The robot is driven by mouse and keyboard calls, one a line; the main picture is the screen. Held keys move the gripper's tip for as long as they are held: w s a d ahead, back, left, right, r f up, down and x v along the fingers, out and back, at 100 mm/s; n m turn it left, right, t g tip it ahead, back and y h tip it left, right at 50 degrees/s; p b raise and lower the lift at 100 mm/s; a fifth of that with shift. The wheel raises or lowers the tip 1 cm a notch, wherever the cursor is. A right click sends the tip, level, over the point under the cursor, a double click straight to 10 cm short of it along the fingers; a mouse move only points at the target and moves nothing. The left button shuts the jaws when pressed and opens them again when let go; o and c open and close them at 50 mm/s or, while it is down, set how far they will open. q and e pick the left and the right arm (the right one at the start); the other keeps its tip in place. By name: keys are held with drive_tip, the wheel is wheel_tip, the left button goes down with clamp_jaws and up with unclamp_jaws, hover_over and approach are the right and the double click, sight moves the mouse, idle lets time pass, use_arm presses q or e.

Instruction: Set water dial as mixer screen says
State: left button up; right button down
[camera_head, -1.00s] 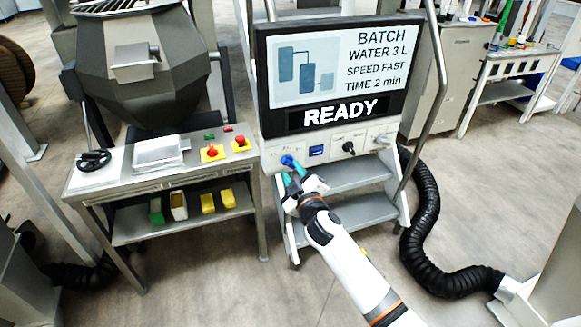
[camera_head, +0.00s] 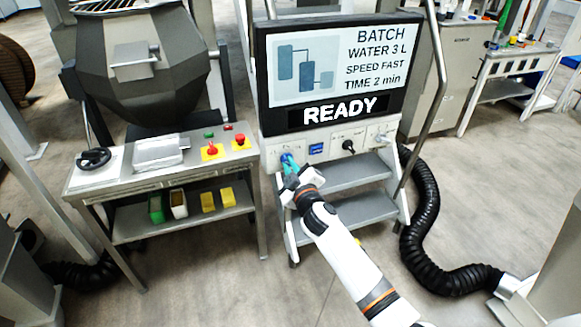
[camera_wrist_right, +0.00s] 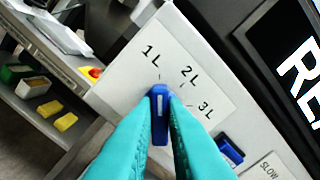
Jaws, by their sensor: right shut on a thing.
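The mixer screen (camera_head: 340,70) in the head view reads BATCH, WATER 3 L, SPEED FAST, TIME 2 min, with READY below. The blue water dial (camera_wrist_right: 159,112) is on the white panel under the screen. Its scale reads 1L, 2L and 3L in the wrist view. My right gripper (camera_head: 289,166) is shut on the dial, with a teal finger on each side. My left gripper is not in view.
A blue switch (camera_head: 316,150) and a black knob (camera_head: 348,147) are right of the dial. A steel table (camera_head: 125,178) with red buttons stands to the left. Grey steps (camera_head: 355,175) are below the panel. A black hose (camera_head: 425,220) lies on the floor at right.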

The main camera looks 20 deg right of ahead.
drive_tip(key=shift+m, duration=0.3)
drive_tip(key=shift+d+m+p, duration=0.2)
drive_tip(key=shift+m+p, duration=0.25)
drive_tip(key=shift+m, duration=3.85)
drive_tip(key=shift+d+m+p, duration=0.15)
drive_tip(key=shift+m+p, duration=0.3)
drive_tip(key=shift+m, duration=3.85)
drive_tip(key=c, duration=1.5)
unclamp_jaws()
drive_tip(key=shift+o, duration=0.2)
